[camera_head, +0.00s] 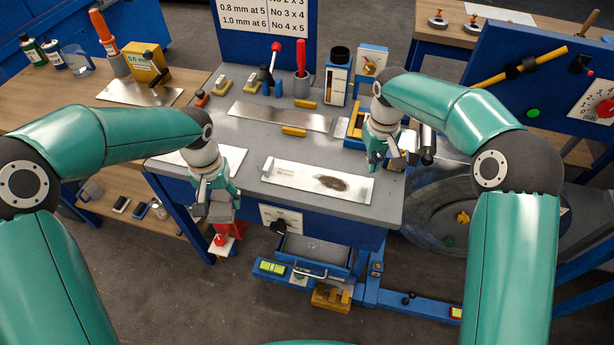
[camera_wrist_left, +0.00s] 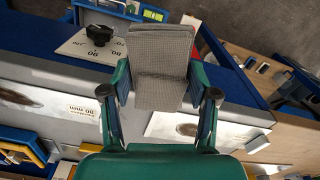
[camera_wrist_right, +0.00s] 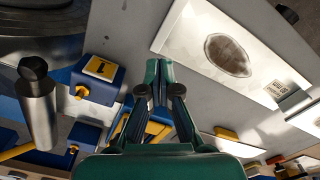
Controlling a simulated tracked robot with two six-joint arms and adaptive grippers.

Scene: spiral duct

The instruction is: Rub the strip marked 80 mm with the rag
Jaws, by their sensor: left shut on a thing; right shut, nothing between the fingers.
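The strip marked 80 mm (camera_head: 312,183) lies on the grey bench top near its front edge, with a dark oval stain toward its right end. Its label shows upside down in the left wrist view (camera_wrist_left: 82,110), and its stained face in the right wrist view (camera_wrist_right: 185,38). My left gripper (camera_head: 220,200) is shut on the grey rag (camera_wrist_left: 160,75), held at the bench's front edge, left of the strip and apart from it. My right gripper (camera_head: 374,165) is shut and empty, above the bench by the strip's right end; it also shows in the right wrist view (camera_wrist_right: 157,85).
Another stained strip (camera_wrist_left: 190,130) lies to the left, partly hidden by my left arm in the head view. A bare strip (camera_head: 280,116) and yellow bars lie behind. A blue and yellow block (camera_wrist_right: 97,78) stands near my right gripper. A knob (camera_head: 280,226) sits on the front panel.

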